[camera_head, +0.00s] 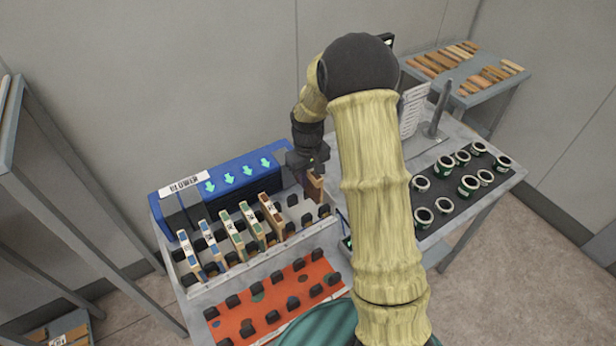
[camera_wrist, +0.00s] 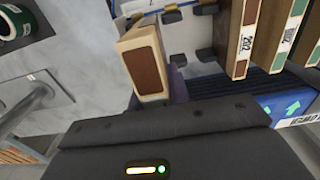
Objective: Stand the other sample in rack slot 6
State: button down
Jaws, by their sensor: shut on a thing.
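My gripper (camera_head: 311,170) is shut on a wooden sample with a brown face (camera_head: 315,188). It holds the sample upright at the right end of the rack (camera_head: 265,262). In the wrist view the held sample (camera_wrist: 146,60) shows its brown panel and pale edges, beside black rack clips. Several other samples stand in the rack to its left, the nearest a brown-striped one (camera_head: 271,214). I cannot tell whether the held sample's lower end touches the rack floor. The slot numbers are not readable.
A blue machine with green arrows (camera_head: 236,174) stands right behind the rack. An orange board with black clips (camera_head: 272,300) lies in front. A dark mat (camera_head: 459,200) with several green-and-white cans is at right. Wooden strips lie on a far table (camera_head: 464,92).

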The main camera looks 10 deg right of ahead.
jog(key=shift+r+p, duration=1.4)
jog(key=shift+r, duration=0.45)
jog(key=shift+f, duration=0.1)
